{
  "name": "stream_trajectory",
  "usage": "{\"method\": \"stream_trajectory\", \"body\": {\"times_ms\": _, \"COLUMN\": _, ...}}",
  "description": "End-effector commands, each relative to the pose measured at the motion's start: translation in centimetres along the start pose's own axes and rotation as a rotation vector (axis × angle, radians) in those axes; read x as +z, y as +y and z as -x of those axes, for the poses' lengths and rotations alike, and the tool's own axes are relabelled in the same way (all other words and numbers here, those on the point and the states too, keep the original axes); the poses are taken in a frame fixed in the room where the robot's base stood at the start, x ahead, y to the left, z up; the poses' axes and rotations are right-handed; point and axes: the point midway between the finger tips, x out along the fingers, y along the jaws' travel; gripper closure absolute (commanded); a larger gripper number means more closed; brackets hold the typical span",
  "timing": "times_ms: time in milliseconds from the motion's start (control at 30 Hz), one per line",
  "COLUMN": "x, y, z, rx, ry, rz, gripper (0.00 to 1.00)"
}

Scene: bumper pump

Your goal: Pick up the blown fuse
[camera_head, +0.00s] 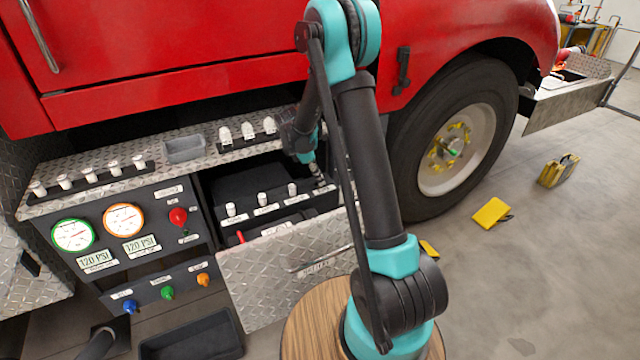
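Several small white fuses stand in a row in a dark holder inside the open drawer; three show clearly, a left fuse (231,209), a middle fuse (262,199) and a right fuse (292,189). I cannot tell from their look which one is blown. My gripper (316,172) points down at the right end of this row, just right of the right fuse. It is small and partly hidden by my arm, so I cannot see whether its fingers are apart or hold anything.
The drawer front (290,270) is diamond plate. A rack of several white pieces (88,174), a grey tray (185,148) and another rack of white pieces (247,131) sit on the ledge. The truck tire (415,150) is right of my arm. Yellow chocks (491,212) lie on open floor.

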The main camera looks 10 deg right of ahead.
Motion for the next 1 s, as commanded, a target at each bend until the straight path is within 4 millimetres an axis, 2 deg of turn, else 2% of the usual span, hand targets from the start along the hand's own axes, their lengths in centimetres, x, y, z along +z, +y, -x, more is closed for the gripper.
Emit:
{"method": "stream_trajectory", "body": {"times_ms": 100, "x": 0.0, "y": 0.0, "z": 0.0, "rx": 0.0, "ry": 0.0, "rz": 0.0, "gripper": 0.99}}
{"method": "stream_trajectory", "body": {"times_ms": 367, "x": 0.1, "y": 0.0, "z": 0.2, "rx": 0.0, "ry": 0.0, "rz": 0.0, "gripper": 0.99}}
{"method": "stream_trajectory", "body": {"times_ms": 567, "x": 0.6, "y": 0.0, "z": 1.6, "rx": 0.0, "ry": 0.0, "rz": 0.0, "gripper": 0.99}}
{"method": "stream_trajectory", "body": {"times_ms": 767, "x": 2.2, "y": -0.1, "z": 5.3, "rx": 0.0, "ry": 0.0, "rz": 0.0, "gripper": 0.99}}
{"method": "stream_trajectory", "body": {"times_ms": 1000, "x": 4.8, "y": -0.1, "z": 11.6, "rx": 0.0, "ry": 0.0, "rz": 0.0, "gripper": 0.99}}
